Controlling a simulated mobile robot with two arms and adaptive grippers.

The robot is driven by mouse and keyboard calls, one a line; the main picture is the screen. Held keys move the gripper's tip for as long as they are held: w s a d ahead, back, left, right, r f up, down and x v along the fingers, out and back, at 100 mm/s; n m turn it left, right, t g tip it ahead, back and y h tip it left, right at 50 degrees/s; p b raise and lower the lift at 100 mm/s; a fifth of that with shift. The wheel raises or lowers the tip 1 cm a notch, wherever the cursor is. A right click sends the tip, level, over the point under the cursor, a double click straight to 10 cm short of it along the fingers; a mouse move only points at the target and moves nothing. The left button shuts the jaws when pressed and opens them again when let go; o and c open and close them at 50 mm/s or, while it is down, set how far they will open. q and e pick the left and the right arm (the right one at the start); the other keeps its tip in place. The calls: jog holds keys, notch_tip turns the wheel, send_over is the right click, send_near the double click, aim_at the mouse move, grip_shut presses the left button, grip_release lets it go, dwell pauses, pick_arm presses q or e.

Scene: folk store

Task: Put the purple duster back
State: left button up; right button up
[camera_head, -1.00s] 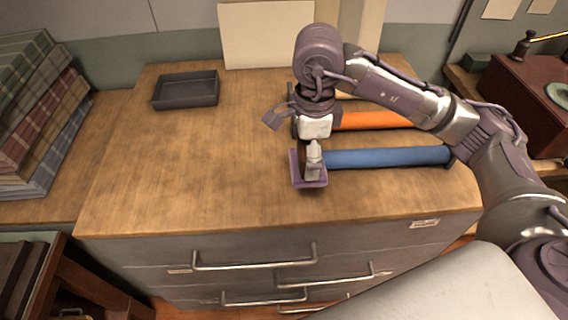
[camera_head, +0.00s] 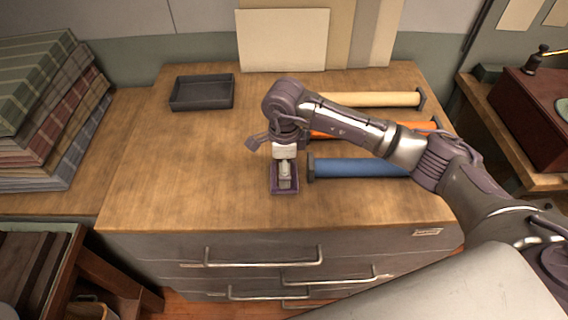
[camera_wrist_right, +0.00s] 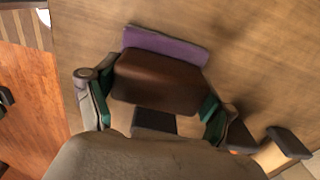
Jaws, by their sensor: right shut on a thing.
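The purple duster (camera_head: 285,190) shows in the head view at the front middle of the wooden chest top. In the right wrist view it has a brown block body with a purple pad (camera_wrist_right: 165,46) along its far edge. My right gripper (camera_head: 285,172) points down over it. Its green-padded fingers (camera_wrist_right: 155,103) are shut on the two sides of the brown block. I cannot tell whether the duster touches the wood. A dark grey, empty shallow tray (camera_head: 202,104) sits at the back left of the top. My left gripper is not in view.
A blue roll (camera_head: 360,168), an orange roll (camera_head: 325,129) and a cream roll (camera_head: 375,99) lie to the right, partly behind my arm. Boards (camera_head: 283,40) lean at the back. Folded plaid cloths (camera_head: 50,110) stand left. The wood between tray and duster is clear.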

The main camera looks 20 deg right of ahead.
jog(key=shift+f, duration=0.1)
jog(key=shift+f+b, duration=0.15)
jog(key=shift+b, duration=0.15)
jog(key=o, duration=1.1)
jog(key=shift+c, duration=0.2)
jog(key=shift+r, duration=0.45)
notch_tip(320, 180, up, 11)
jog(key=b, duration=0.3)
jog(key=shift+f, duration=0.2)
jog(key=shift+r, duration=0.55)
